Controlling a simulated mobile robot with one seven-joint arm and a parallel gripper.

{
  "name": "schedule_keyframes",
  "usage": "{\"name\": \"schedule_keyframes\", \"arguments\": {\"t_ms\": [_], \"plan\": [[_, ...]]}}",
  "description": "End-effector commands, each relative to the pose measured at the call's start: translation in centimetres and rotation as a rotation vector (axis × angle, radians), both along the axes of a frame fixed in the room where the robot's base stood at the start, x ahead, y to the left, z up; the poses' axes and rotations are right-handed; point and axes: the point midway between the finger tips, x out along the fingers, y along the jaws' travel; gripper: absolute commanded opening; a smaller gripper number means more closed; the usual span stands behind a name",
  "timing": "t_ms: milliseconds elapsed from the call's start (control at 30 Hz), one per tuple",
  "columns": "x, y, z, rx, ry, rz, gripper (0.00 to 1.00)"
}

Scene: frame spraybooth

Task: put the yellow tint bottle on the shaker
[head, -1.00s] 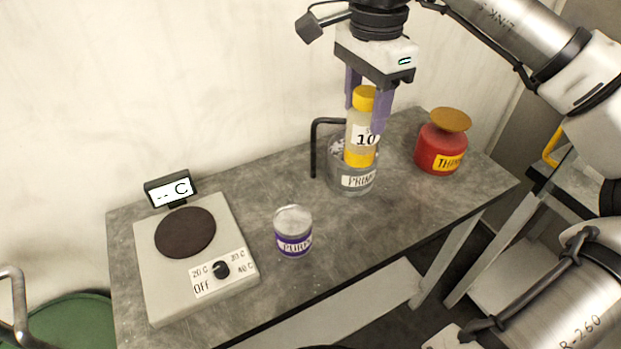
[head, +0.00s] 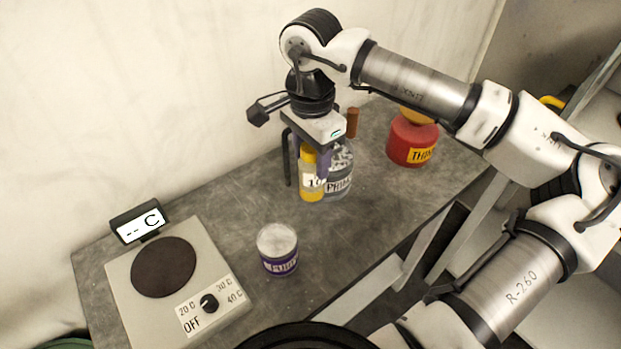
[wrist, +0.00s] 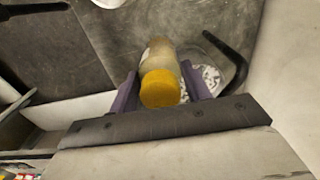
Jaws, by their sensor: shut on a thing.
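The yellow tint bottle (head: 312,187), with a yellow cap and a label, stands upright between the fingers of my gripper (head: 312,160). My gripper is shut on it near the cap. In the wrist view the yellow cap (wrist: 160,89) sits between the two purple fingers (wrist: 160,86). The bottle is just left of the clear PRIMER container (head: 340,178) and partly covers it. I cannot tell whether its base touches the bench. No device marked as a shaker shows; a flat unit with a dark round plate (head: 163,267), a display and a temperature dial at OFF stands at the left.
A grey bench (head: 225,225) carries a white can with a purple label (head: 278,250) between the plate unit and the bottle. A red THINNER can (head: 408,145) stands at the right. A black bent rod (head: 287,158) and a brown cylinder (head: 353,121) are near my gripper.

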Motion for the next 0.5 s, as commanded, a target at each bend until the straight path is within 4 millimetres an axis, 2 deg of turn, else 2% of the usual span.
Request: {"name": "schedule_keyframes", "arguments": {"t_ms": [133,367,500], "plan": [[0.0,0.0,-2.7,0.002,0.001,0.0,0.19],[0.0,0.0,-4.8,0.002,0.0,0.0,0.19],[0.0,0.0,-6.8,0.002,0.002,0.0,0.19]]}}
